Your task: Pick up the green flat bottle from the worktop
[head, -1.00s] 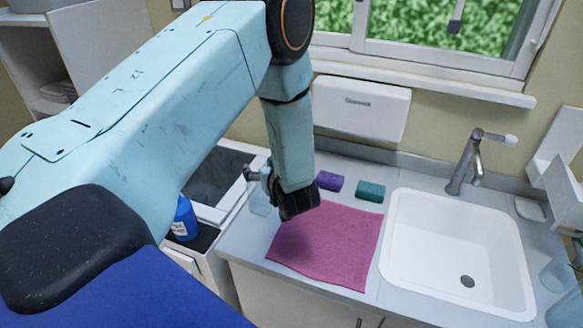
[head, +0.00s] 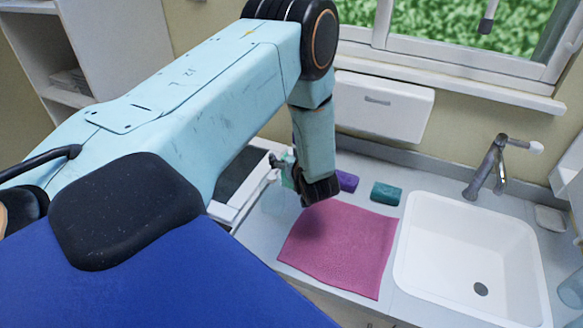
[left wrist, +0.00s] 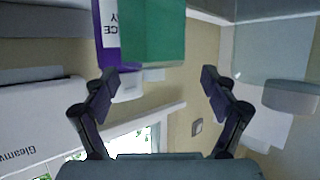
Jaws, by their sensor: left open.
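In the left wrist view a plain green block-shaped thing (left wrist: 152,32), which fits the green flat bottle, comes down from the top edge. It lies ahead of my left gripper (left wrist: 159,76), between the lines of the two spread fingers, nearer the left one. The fingers are open and nothing is between the tips. A purple container with a label (left wrist: 104,30) stands partly behind it. In the head view my left gripper (head: 312,188) is over the worktop (head: 265,222), left of a teal-green item (head: 386,193). I cannot tell whether that is the same green thing. My right gripper is out of view.
A pink towel (head: 340,248) lies in front of the gripper. A purple item (head: 347,181) is close behind it. A white sink (head: 465,250) with a tap (head: 488,168) is on the right. A white dispenser (head: 380,105) hangs on the wall behind.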

